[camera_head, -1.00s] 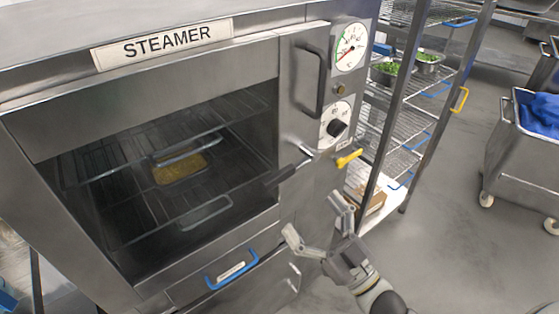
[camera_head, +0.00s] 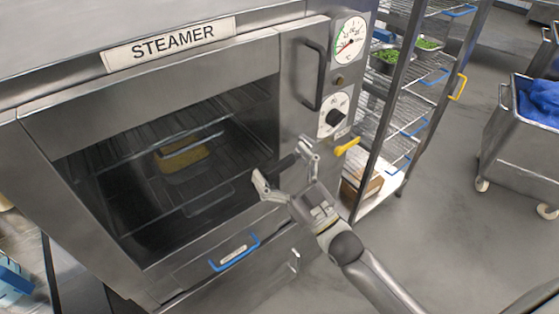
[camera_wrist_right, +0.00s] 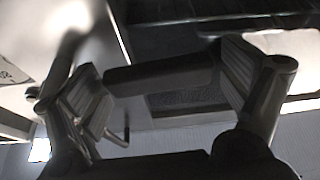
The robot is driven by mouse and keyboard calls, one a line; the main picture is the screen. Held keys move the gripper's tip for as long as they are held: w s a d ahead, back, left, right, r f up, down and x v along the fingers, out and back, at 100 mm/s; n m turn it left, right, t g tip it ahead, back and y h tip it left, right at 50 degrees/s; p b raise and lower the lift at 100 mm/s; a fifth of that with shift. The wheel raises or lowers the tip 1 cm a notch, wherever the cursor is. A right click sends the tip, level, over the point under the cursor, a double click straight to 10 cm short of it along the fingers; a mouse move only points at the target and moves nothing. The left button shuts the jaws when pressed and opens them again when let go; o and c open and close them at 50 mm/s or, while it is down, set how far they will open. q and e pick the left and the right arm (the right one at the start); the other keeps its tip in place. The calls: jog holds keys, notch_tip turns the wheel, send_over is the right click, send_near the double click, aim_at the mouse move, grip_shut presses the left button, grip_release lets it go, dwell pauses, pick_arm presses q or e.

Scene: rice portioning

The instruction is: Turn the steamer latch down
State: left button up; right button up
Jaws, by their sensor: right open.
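The steamer (camera_head: 60,140) fills the left of the head view. Its dark latch handle (camera_head: 286,162) points down-left from the right side of the door front. My right gripper (camera_head: 284,168) is open, with one finger on either side of the latch handle. In the right wrist view the dark latch bar (camera_wrist_right: 160,73) runs between the two spread fingers (camera_wrist_right: 165,90); whether they touch it is unclear. The latch pivot is partly hidden by the right fingertip. My left gripper is not in view.
A yellow lever (camera_head: 347,146) sticks out just right of the latch, below a dial (camera_head: 335,116). A vertical door handle (camera_head: 310,75) is above. A wire rack (camera_head: 403,120) stands to the right, and a grey cart (camera_head: 520,145) beyond it. A yellow-filled pan (camera_head: 183,158) sits inside the steamer.

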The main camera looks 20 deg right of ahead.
jog(key=c, duration=1.5)
jog(key=shift+w+d+f+n+g+y+b, duration=0.1)
jog(key=shift+f+n+g+y+b, duration=0.3)
jog(key=shift+n, duration=0.45)
jog(key=shift+s+d+f+n+g+y+b, duration=0.1)
jog(key=shift+f+n+g+y+b, duration=0.1)
jog(key=shift+f+n+y+b, duration=0.45)
jog(key=shift+w+d+f+n+g+y+b, duration=0.15)
jog(key=shift+f+n+g+y, duration=0.3)
jog(key=shift+n, duration=0.65)
jog(key=shift+w+d+f+n+g+y+b, duration=0.1)
jog(key=shift+w+d+f+n+g+b, duration=0.35)
jog(key=shift+d+f+n+g, duration=1.45)
jog(key=shift+w+d+f+n+t+y+b, duration=0.2)
jog(key=shift+w+d+n+b, duration=0.3)
jog(key=shift+n, duration=2.8)
jog(key=shift+w+d+f+n+g+b, duration=0.4)
jog(key=shift+d+f+n+g, duration=0.8)
jog(key=shift+n, duration=1.4)
jog(key=shift+d+r, duration=0.1)
jog(key=shift+d, duration=0.05)
jog(key=o, duration=1.5)
jog(key=shift+t, duration=0.25)
